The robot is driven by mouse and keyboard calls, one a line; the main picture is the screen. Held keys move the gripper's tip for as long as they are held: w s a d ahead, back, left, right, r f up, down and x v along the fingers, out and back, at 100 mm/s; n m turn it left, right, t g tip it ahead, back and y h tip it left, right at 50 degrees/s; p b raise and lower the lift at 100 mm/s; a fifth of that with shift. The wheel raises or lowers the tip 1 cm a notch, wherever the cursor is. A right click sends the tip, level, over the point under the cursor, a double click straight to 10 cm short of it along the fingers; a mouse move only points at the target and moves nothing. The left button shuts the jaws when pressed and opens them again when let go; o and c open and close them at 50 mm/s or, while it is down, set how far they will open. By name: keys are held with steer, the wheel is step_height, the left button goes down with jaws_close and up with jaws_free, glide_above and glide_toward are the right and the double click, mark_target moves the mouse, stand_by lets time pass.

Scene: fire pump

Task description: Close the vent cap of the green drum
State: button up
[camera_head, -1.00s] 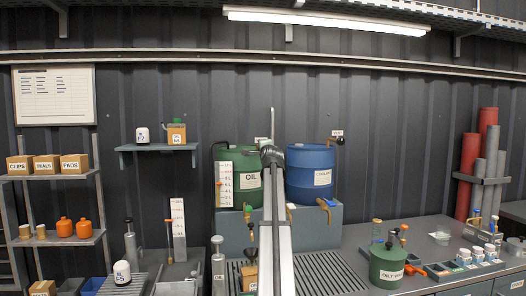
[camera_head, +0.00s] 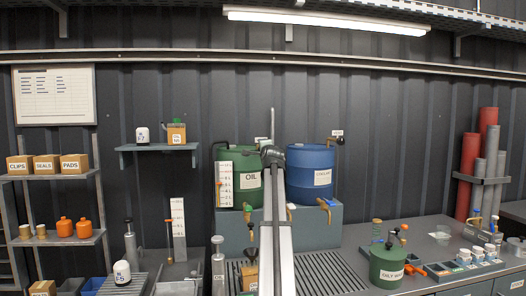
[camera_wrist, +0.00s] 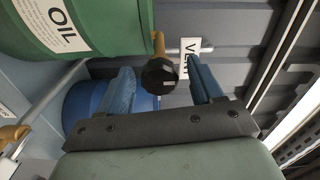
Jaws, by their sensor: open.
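The green drum (camera_head: 246,184) with the OIL label stands left of the blue drum in the head view. It also fills the top left of the wrist view (camera_wrist: 110,28). A black round vent cap (camera_wrist: 160,76) sits beside a brass-coloured stem, next to the VENT label (camera_wrist: 189,60). My gripper (camera_wrist: 160,78) shows in the wrist view with its two blue fingers apart, one on each side of the cap. I cannot tell whether either finger touches it. In the head view my arm hides the cap and gripper.
The blue drum (camera_head: 310,173) stands close on the right, and both drums rest on a grey-blue stand (camera_head: 330,222). Brass taps (camera_head: 326,204) stick out at the front. The dark ribbed wall (camera_head: 420,120) is close behind. A green can (camera_head: 387,268) stands on the bench at right.

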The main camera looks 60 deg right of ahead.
steer(key=v, duration=1.3)
